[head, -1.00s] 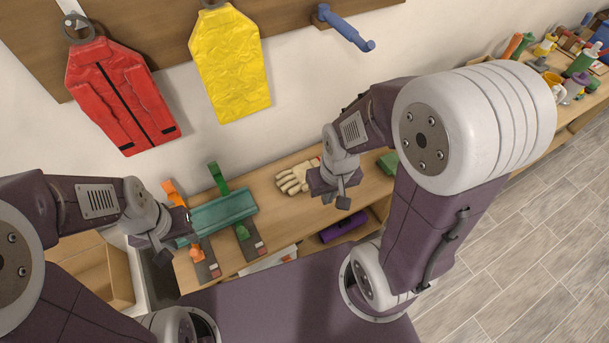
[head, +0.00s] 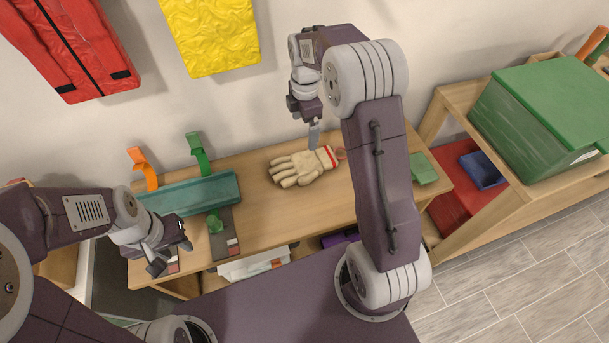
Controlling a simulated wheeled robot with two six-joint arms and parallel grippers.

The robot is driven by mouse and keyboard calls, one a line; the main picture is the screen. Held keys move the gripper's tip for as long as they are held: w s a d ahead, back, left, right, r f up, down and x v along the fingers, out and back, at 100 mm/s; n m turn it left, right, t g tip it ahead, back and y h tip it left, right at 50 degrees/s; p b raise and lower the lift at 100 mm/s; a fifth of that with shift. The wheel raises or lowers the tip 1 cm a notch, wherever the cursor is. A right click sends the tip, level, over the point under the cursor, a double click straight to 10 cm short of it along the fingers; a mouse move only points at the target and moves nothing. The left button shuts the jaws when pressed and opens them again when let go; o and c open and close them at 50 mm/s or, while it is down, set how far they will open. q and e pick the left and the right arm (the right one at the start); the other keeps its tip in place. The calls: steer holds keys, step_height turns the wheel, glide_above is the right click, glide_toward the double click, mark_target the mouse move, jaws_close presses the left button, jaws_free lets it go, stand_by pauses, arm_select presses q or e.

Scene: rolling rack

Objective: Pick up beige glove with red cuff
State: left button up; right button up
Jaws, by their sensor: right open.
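The beige glove (head: 298,167) lies flat on the wooden bench top, fingers to the left. Its red cuff band (head: 330,157) is at the right end. My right gripper (head: 314,138) is open above the back side of the glove, near the cuff. One finger shows clearly, pointing down; the other is mostly hidden. I cannot tell how high it is, and it holds nothing that I can see. My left gripper (head: 172,255) is open and empty near the front left of the bench, beside the teal tray (head: 195,195).
Orange (head: 142,168) and green (head: 198,153) clamp-like pieces stand by the tray. A green block (head: 424,169) lies at the bench's right end. A shelf with a large green box (head: 545,110) is further right. Red (head: 70,50) and yellow (head: 212,35) garments hang on the wall.

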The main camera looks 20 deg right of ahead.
steer(key=b, duration=0.1)
glide_toward(307, 162)
steer(key=w, duration=0.1)
steer(key=f, duration=0.1)
steer(key=f+b, duration=0.1)
steer(key=f, duration=0.1)
steer(key=shift+s, duration=0.25)
arm_select(q)
steer(key=f, duration=0.3)
steer(key=f+b, duration=0.1)
steer(key=f, duration=0.1)
steer(key=shift+s+a+f, duration=0.1)
steer(key=shift+a+f, duration=0.15)
arm_select(e)
step_height(307, 162, down, 5)
steer(key=shift+f, duration=0.25)
